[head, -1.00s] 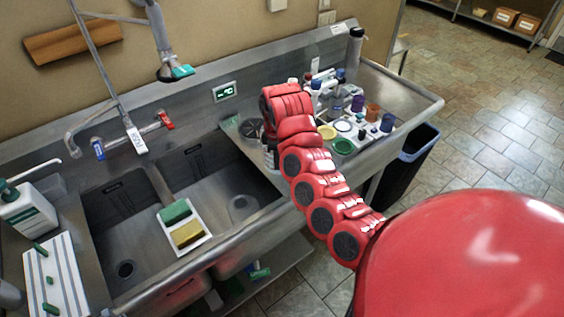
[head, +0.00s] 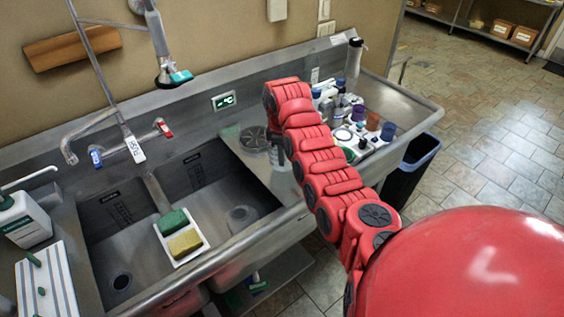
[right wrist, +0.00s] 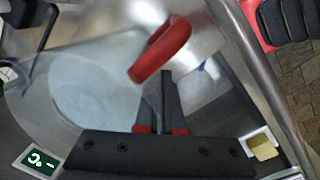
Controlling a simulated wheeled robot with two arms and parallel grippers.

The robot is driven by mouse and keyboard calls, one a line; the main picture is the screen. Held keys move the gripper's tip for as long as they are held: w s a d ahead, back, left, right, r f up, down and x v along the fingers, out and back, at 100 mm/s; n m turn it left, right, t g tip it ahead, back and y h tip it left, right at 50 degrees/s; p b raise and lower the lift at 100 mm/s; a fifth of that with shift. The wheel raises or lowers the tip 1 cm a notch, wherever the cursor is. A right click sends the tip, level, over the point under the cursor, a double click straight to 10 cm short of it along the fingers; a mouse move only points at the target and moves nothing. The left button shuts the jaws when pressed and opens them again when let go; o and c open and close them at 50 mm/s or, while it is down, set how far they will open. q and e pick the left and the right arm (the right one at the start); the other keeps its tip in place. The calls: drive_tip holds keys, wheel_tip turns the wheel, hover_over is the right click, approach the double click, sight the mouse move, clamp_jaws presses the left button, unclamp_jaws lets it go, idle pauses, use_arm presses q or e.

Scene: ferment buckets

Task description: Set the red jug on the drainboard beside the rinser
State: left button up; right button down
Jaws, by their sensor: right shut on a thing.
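The red jug shows in the right wrist view as a clear, pale body with a red handle (right wrist: 162,48). In the head view only a small pale part of it (head: 277,158) shows beside my arm. My right gripper (right wrist: 163,100) is shut on the jug, though the exact contact is hard to see. The rinser (head: 255,138), a dark round grate, is set in the steel drainboard (head: 232,130), just left of the gripper. Whether the jug touches the drainboard cannot be seen. My left gripper is out of view.
The double sink lies left of the drainboard, with a tray holding a green and a yellow sponge (head: 184,243). Bottles, cups and lids (head: 362,125) crowd the right end. A temperature display (head: 224,100) is on the backsplash. A bin (head: 412,165) stands at the right.

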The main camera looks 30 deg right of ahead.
drive_tip(key=shift+w+d+r, duration=0.2)
drive_tip(key=shift+w+d, duration=0.05)
drive_tip(key=shift+w, duration=0.2)
drive_tip(key=shift+d+p, duration=0.1)
drive_tip(key=shift+p, duration=0.3)
wheel_tip(320, 180, down, 4)
drive_tip(key=shift+w+r+p, duration=0.1)
drive_tip(key=shift+r+p, duration=0.1)
drive_tip(key=shift+p, duration=0.55)
drive_tip(key=c, duration=1.5)
unclamp_jaws()
drive_tip(key=shift+f, duration=0.15)
drive_tip(key=o, duration=0.5)
drive_tip(key=shift+c, duration=0.2)
